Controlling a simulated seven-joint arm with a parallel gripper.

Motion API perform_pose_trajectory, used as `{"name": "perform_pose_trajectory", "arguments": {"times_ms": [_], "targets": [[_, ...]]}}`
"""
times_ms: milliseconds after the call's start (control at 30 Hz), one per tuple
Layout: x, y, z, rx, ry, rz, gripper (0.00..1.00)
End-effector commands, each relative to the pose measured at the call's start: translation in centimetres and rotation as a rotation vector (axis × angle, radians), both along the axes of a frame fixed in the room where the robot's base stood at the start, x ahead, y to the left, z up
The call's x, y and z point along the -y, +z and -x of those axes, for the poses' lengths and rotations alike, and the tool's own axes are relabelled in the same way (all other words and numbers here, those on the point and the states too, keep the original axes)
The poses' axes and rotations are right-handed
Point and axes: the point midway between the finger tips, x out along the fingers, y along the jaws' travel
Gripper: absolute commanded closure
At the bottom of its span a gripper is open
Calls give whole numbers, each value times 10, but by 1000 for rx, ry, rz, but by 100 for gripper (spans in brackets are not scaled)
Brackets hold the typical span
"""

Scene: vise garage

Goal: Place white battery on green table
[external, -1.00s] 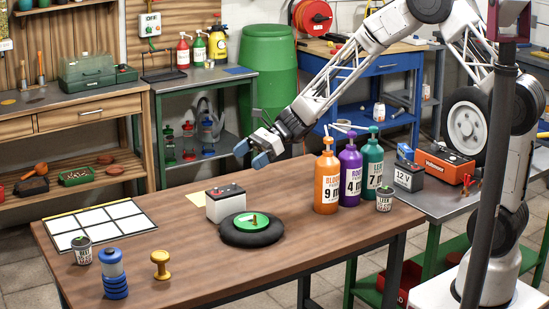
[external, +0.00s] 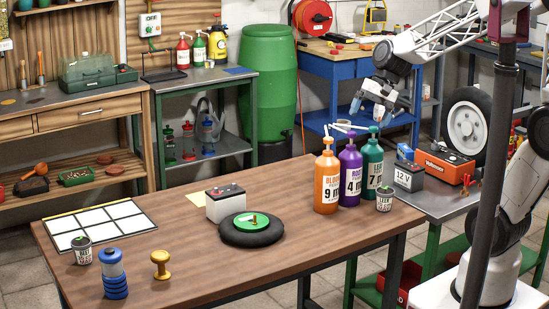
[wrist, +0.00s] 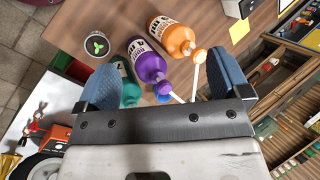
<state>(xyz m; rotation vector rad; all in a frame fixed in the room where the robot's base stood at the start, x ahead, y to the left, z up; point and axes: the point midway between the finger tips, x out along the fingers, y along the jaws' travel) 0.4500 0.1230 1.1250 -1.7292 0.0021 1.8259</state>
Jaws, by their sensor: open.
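The white battery (external: 225,205) with a black top stands upright on the wooden table, behind a black ring with a green disc. A grey-topped table with green legs (external: 441,204) stands at right; another green-framed table (external: 219,82) stands at the back left. My gripper (external: 368,108) is open and empty, high above and behind the pump bottles, well right of the white battery. In the wrist view its blue fingers are spread wide (wrist: 166,82), with bottles below between them.
Orange (external: 327,182), purple (external: 349,178) and teal (external: 372,165) pump bottles stand at the wooden table's right end beside a small potted plant (external: 384,200). A dark 12 V battery (external: 408,176) and an orange box (external: 445,165) occupy the right green-legged table; its front part is clear.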

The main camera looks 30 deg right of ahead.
Motion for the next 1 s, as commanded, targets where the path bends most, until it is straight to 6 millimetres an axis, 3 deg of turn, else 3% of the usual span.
{"name": "perform_pose_trajectory", "arguments": {"times_ms": [300, 500, 700, 967, 1000], "targets": [[82, 13, 85, 191, 226, 296, 5], [115, 14, 121, 252, 329, 441, 5], [127, 14, 135, 270, 371, 499, 5], [128, 14, 135, 272, 373, 502, 5], [128, 14, 135, 271, 372, 502, 1]]}}
